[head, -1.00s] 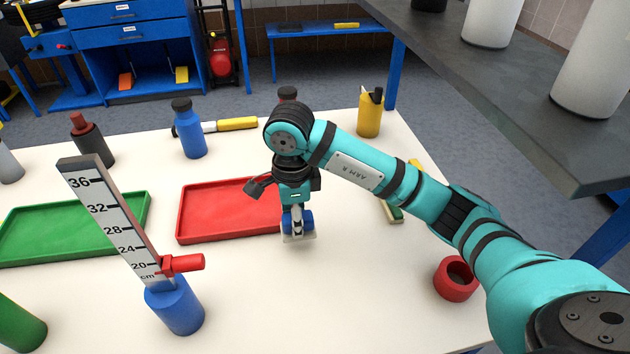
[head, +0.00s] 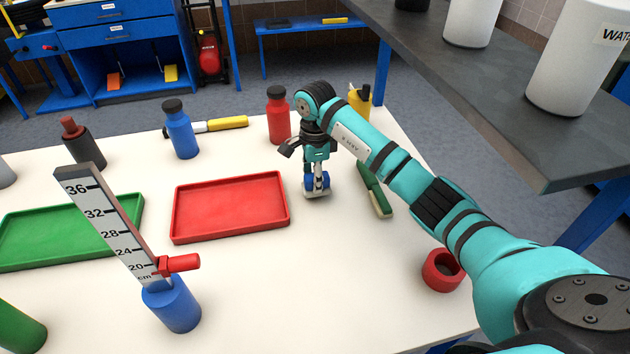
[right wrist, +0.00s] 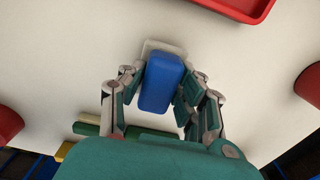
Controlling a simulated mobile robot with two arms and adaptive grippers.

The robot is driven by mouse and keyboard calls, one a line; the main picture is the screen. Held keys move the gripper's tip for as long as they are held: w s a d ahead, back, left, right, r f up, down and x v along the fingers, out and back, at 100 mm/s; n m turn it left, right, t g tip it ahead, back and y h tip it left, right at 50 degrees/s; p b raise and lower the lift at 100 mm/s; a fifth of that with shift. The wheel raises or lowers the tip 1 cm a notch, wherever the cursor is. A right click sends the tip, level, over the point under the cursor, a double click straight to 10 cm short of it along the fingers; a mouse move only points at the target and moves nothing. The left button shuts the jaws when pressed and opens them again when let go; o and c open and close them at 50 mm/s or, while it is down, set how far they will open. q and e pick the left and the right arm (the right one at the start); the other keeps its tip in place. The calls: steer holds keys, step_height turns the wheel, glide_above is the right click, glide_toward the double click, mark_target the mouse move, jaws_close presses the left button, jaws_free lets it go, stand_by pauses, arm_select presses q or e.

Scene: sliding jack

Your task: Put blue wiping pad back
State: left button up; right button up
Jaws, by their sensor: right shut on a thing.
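The blue wiping pad (head: 325,180) has a blue block on top and a pale base. My right gripper (head: 316,182) is shut on it from above, to the right of the red tray (head: 283,217). In the right wrist view the pad (right wrist: 162,82) sits between the two fingers of the right gripper (right wrist: 160,90), with its pale base showing past the blue block. The pad is at or just above the table; I cannot tell whether it touches. My left gripper is in neither view.
A green and cream brush (head: 376,192) lies right of the pad. Behind stand a red bottle (head: 279,118), a yellow bottle (head: 360,100) and a blue bottle (head: 181,132). A red ring (head: 440,271) sits front right. A dark shelf (head: 480,90) overhangs at right. The middle front is clear.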

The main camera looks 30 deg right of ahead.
steer(key=shift+f, duration=0.85)
steer(key=o, duration=1.1)
step_height(320, 180, up, 12)
steer(key=shift+r+b, duration=0.15)
steer(key=shift+b, duration=0.15)
